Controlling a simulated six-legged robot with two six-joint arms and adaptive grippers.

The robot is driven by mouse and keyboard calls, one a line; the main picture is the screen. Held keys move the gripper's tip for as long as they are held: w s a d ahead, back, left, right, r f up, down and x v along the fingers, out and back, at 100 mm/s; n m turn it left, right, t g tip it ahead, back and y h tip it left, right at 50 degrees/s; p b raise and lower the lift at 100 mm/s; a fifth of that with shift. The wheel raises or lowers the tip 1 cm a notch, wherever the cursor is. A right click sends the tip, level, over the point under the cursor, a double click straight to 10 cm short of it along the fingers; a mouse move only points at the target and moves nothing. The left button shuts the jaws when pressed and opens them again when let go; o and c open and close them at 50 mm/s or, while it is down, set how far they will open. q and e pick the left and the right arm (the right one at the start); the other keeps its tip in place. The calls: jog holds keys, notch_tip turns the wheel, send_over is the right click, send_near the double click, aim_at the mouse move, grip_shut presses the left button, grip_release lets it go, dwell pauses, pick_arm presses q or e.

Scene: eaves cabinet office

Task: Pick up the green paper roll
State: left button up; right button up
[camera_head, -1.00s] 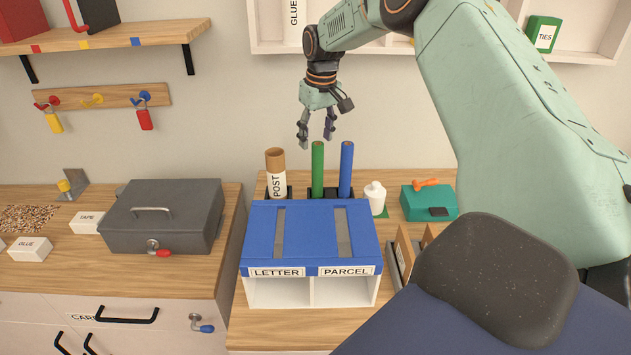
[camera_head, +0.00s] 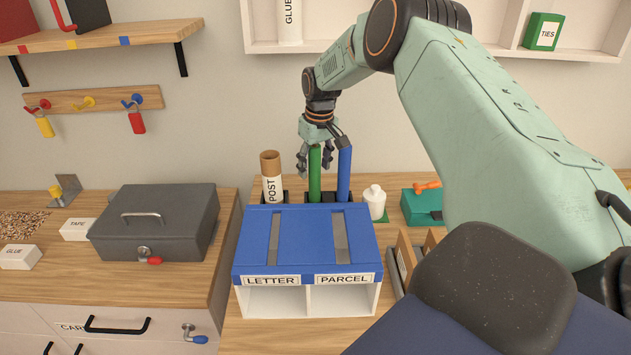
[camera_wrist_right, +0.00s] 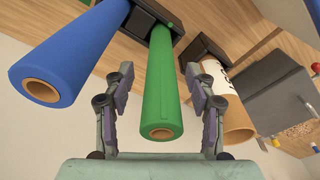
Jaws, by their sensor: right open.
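The green paper roll (camera_head: 315,176) stands upright in a black holder behind the blue-topped sorter. My right gripper (camera_head: 314,168) has come down over its upper end, with its fingers on either side of it. In the right wrist view the green roll (camera_wrist_right: 161,100) lies between the two open fingers (camera_wrist_right: 160,110), with a gap on each side. The gripper is open and holds nothing. The left gripper is not in view.
A blue roll (camera_head: 344,175) stands close to the right of the green one. A brown POST tube (camera_head: 271,172) stands to the left. The LETTER and PARCEL sorter (camera_head: 305,243) is in front. A white bottle (camera_head: 375,203) stands further right.

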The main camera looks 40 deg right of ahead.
jog(key=shift+w+a+f, duration=0.1)
jog(key=shift+a+f, duration=0.05)
jog(key=shift+f, duration=0.3)
jog(key=shift+w+f, duration=0.1)
jog(key=shift+w, duration=0.05)
jog(key=shift+d, duration=0.2)
jog(key=c, duration=0.4)
jog(key=shift+a, duration=0.15)
jog(key=c, duration=0.5)
grip_shut()
